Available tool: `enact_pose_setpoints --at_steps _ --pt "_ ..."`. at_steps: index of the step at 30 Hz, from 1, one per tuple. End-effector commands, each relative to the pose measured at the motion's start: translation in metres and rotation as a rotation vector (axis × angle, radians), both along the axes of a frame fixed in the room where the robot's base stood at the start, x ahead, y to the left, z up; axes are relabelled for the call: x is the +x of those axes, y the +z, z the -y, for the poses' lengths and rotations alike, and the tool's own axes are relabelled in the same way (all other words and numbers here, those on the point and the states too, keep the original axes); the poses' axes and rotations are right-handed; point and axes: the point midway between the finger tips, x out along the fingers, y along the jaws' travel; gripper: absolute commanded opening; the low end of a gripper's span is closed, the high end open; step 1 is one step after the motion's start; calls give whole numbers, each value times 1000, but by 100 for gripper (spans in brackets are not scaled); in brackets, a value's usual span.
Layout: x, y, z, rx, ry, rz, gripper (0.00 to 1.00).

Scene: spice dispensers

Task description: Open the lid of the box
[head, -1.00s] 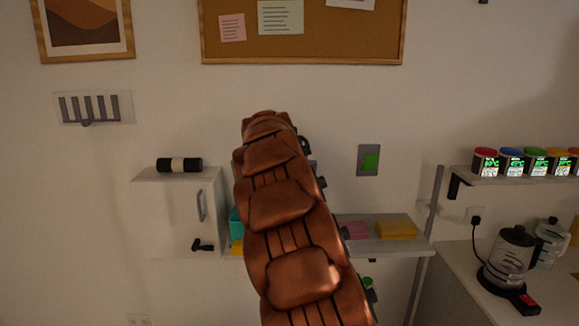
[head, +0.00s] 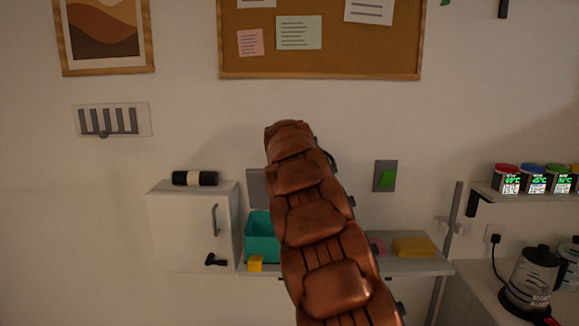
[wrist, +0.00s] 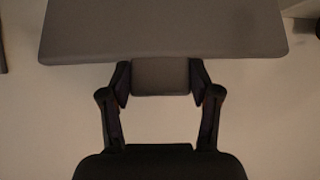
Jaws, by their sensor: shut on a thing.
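The box (head: 262,240) is teal and stands on the shelf, partly hidden by my arm in the head view. A grey lid panel (head: 256,187) stands raised above its back edge. In the wrist view the wide grey lid (wrist: 165,30) spans the top, with a small tab (wrist: 160,85) on its near edge. My gripper (wrist: 160,75) is shut on this tab, one finger on each side. In the head view the gripper is hidden behind my arm.
A white cabinet (head: 190,235) with a dark cylinder (head: 195,178) on top stands left of the box. A yellow sponge (head: 413,247) lies on the shelf at right. A kettle (head: 528,280) stands farther right.

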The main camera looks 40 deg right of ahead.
Motion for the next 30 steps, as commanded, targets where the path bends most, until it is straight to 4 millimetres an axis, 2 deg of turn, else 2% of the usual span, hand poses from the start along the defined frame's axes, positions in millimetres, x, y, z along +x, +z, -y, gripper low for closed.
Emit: enact_pose_setpoints --at_steps 1,8,20,30 --pt "1 5 0 -5 1 9 64" --pt "0 3 1 -2 -1 4 88" --pt "-2 2 -1 -1 -1 2 88" --pt "-26 23 -20 -2 -1 4 88"
